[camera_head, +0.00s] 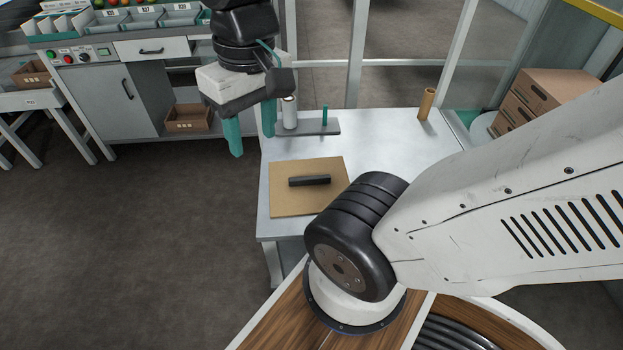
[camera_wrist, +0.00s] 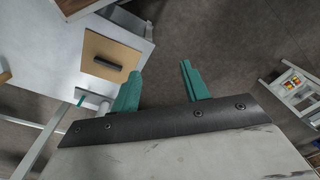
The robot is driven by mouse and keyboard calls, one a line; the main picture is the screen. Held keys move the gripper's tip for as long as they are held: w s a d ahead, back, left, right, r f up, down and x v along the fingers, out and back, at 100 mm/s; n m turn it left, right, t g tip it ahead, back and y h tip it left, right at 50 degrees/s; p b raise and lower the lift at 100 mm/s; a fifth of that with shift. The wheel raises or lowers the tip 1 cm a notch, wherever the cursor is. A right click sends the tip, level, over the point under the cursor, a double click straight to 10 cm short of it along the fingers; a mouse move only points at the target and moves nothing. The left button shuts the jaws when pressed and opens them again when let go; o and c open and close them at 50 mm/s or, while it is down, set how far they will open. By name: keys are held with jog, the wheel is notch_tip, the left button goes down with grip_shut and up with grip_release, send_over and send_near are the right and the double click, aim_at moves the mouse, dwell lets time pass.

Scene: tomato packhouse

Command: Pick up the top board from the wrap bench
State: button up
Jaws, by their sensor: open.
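A tan square board (camera_head: 284,201) lies flat on the white wrap bench (camera_head: 382,147), near its left front edge. A dark bar-shaped handle (camera_head: 309,181) sits on the middle of the board. I cannot tell whether more boards lie beneath it. The board also shows at the upper left of the wrist view (camera_wrist: 110,47), with its handle (camera_wrist: 107,64). My gripper (camera_head: 252,142) has teal fingers that are apart and empty. In the head view it hangs behind and left of the board, near the bench's left edge. In the wrist view the fingers (camera_wrist: 163,83) point over floor beside the board.
A grey holder plate (camera_head: 312,127) with a white roll and a teal post stands at the bench's back left. A brown cardboard tube (camera_head: 426,104) stands at the back right. Cardboard boxes (camera_head: 532,98) are stacked beyond it. A grey cabinet (camera_head: 123,97) stands at the upper left.

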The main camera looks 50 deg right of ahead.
jog(key=w+d+f+m+g+y, duration=0.2)
jog(key=w+d+m, duration=0.1)
jog(key=w, duration=0.2)
jog(key=m+t+y, duration=0.6)
jog(key=m+y, duration=0.2)
jog(key=m, duration=0.8)
send_over(316, 177)
jog(key=w+a, duration=0.2)
notch_tip(316, 177, down, 24)
jog(key=f, duration=0.1)
jog(key=s+d+f+m+t, duration=0.1)
jog(key=s+d+f+m, duration=0.1)
jog(key=f, duration=0.2)
jog(key=s+d+f+m+t, duration=0.2)
jog(key=f, duration=0.3)
jog(key=s+d+f+m+t+h, duration=0.1)
jog(key=s+d+f+m, duration=0.1)
jog(key=f, duration=0.2)
jog(key=shift+s+d+f+m+t, duration=0.1)
jog(key=shift+d+f+m+t, duration=0.2)
jog(key=shift+m+t, duration=0.1)
jog(key=shift+s+f, duration=0.1)
jog(key=shift+f, duration=0.15)
jog(key=shift+a+f, duration=0.15)
jog(key=shift+f, duration=0.05)
jog(key=x, duration=0.7)
jog(key=shift+a, duration=0.1)
jog(key=shift+r, duration=0.1)
grip_shut()
